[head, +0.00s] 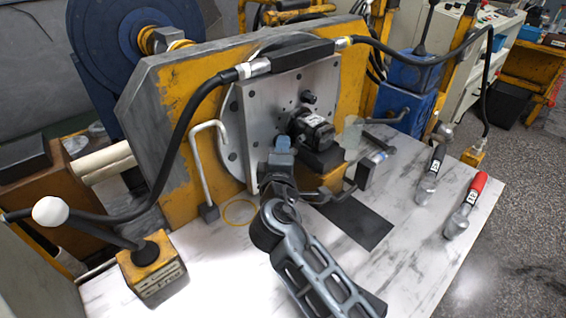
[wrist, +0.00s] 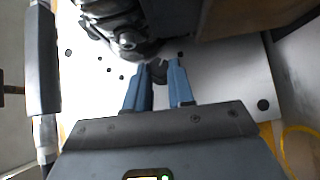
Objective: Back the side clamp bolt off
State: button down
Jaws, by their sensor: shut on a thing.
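The metal mounting plate (head: 255,118) stands upright on the yellow frame, with the dark motor (head: 312,132) at its middle. My gripper (head: 283,146) is at the plate, just left of the motor, with its blue fingers pointing at the plate. In the wrist view my gripper (wrist: 159,84) has its two blue fingers on either side of a small dark bolt (wrist: 158,71), and is shut on it. The fingers hide most of the bolt in the head view, so its thread and seat do not show. The motor (wrist: 125,30) is at the upper left of the wrist view.
A black hose (head: 185,125) runs over the yellow frame. A bent grey bar (head: 196,165) stands left of my gripper. A lever with a white knob (head: 50,211) is at lower left. A red-handled tool (head: 466,205) lies on the white table (head: 405,245), whose front right is mostly clear.

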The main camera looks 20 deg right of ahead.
jog(key=shift+f+n+t+b, duration=0.15)
jog(key=shift+n+t+b, duration=0.25)
jog(key=shift+b, duration=0.3)
jog(key=c, duration=1.2)
grip_release()
jog(key=shift+c, duration=0.2)
jog(key=v, duration=0.8)
jog(key=shift+o, duration=0.3)
jog(key=shift+w, duration=0.1)
